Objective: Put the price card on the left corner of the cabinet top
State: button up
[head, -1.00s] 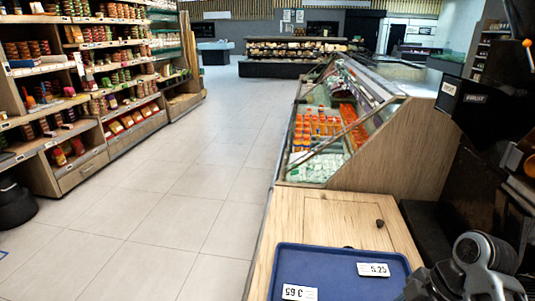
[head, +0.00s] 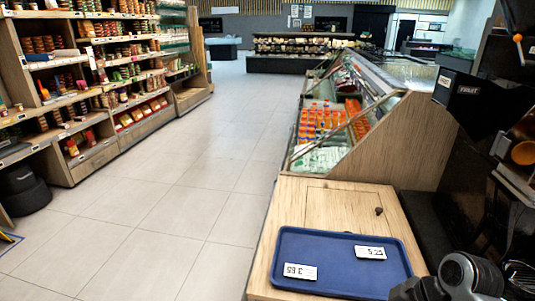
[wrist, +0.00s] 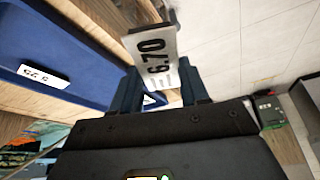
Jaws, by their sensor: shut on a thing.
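In the wrist view my gripper (wrist: 161,84) is shut on a white price card (wrist: 150,52) reading 6.70, which sticks out beyond the fingertips. The wooden cabinet top (head: 335,192) is at the lower middle of the head view, with its left edge along the aisle floor. The held card and the fingertips do not show in the head view; only part of my arm shows at the lower right.
A blue tray (head: 340,279) covers the near part of the cabinet top, with two price cards (head: 300,272) (head: 370,252) in it. A small dark knob (head: 379,211) lies beyond the tray. A glass display case (head: 350,110) with orange bottles stands behind.

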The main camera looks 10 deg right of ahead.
jog(key=w+a+f+m+t+h, duration=0.1)
jog(key=a+f+m+h, duration=0.2)
jog(key=a+f+m, duration=0.3)
jog(key=a+m, duration=0.2)
jog(key=m, duration=0.2)
jog(key=shift+w+f+t+h, duration=0.15)
jog(key=shift+w+t+h, duration=0.15)
jog(key=shift+w+t, duration=0.1)
